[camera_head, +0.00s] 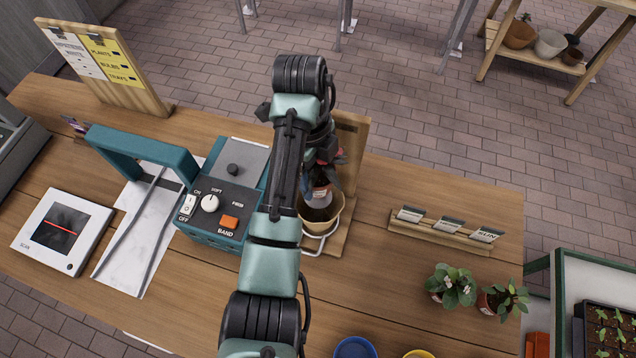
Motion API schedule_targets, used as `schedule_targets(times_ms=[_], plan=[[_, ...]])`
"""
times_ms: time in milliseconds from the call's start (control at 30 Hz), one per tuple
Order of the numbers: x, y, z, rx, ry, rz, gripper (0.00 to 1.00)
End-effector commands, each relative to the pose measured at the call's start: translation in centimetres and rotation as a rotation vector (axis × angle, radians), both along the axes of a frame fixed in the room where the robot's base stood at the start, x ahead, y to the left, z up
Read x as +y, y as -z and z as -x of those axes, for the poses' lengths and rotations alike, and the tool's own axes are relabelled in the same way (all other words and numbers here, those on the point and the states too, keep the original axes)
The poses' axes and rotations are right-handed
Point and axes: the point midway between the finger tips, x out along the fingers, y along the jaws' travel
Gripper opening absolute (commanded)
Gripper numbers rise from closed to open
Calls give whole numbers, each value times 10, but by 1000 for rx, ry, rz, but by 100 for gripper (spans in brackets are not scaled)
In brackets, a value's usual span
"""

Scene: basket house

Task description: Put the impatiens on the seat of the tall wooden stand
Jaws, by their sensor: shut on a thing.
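My gripper (320,137) is mostly hidden behind my own arm, near the middle of the view. It is shut on a small plant with dark leaves and some red, which I take to be the impatiens (325,180); the arm covers much of it. The plant is over or in a tan cup-like seat (322,212) on the tall wooden stand (351,140). I cannot tell whether it touches the seat. The stand has an upright back board and a pale wire loop at the front.
A teal banding machine (205,200) stands left of the arm. To the right are a wooden card rack (440,236) and two potted plants (452,286) (503,298). Blue (355,348) and yellow (418,353) round rims show at the bottom. The counter between stand and rack is clear.

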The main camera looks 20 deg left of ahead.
Motion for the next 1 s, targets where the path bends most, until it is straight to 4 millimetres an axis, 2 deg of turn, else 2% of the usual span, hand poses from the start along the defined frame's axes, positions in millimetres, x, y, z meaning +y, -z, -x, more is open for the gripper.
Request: schedule_targets(times_ms=[200,300,667,700,767,1000], plan=[[0,27,1,4,-1,1,21],[0,35,1,1,0,0,21],[0,40,0,0,0,-1,21],[0,40,0,0,0,-1,91],[0,39,0,0,0,-1,100],[0,38,0,0,0,-1,100]])
